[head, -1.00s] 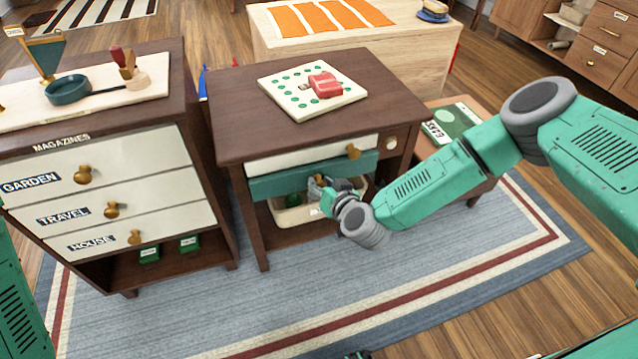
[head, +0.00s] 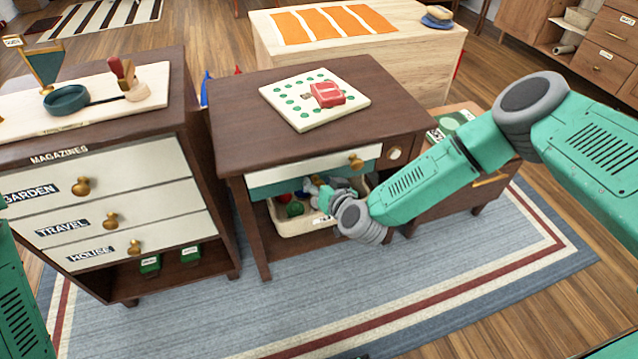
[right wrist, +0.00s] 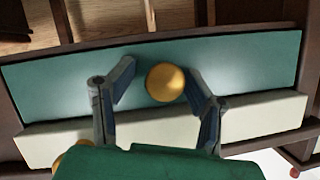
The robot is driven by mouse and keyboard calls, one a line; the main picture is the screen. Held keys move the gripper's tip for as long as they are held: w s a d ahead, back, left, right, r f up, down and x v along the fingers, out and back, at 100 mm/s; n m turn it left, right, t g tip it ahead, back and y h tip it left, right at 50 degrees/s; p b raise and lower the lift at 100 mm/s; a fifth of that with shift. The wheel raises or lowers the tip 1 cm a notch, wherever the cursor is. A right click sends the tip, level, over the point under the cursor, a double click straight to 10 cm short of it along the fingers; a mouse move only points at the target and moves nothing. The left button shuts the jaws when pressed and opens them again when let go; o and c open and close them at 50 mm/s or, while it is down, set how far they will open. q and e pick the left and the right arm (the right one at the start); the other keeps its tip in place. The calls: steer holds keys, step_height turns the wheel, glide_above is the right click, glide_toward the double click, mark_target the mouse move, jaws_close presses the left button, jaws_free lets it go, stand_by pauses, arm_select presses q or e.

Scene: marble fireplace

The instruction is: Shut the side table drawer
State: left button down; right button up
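The dark wooden side table (head: 235,105) stands in the middle of the head view. It has a cream drawer front (head: 300,162) with a brass knob (head: 355,161) and a teal drawer front (head: 275,189) below it. In the right wrist view the teal front (right wrist: 60,80) fills the middle, with its round brass knob (right wrist: 165,83). My right gripper (right wrist: 160,86) is open, its fingers on either side of that knob with a visible gap on the left. In the head view the gripper (head: 318,184) partly hides the teal front. My left gripper is not seen.
A cream bin (head: 290,224) with coloured items sits under the drawers. A board with a red object (head: 327,95) lies on the tabletop. A magazine cabinet (head: 110,200) stands close on the left, and a low wooden table (head: 460,190) on the right.

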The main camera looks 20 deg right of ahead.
steer(key=shift+w+a+r, duration=0.1)
steer(key=shift+a+r, duration=0.05)
steer(key=v, duration=1.2)
stand_by(0.4)
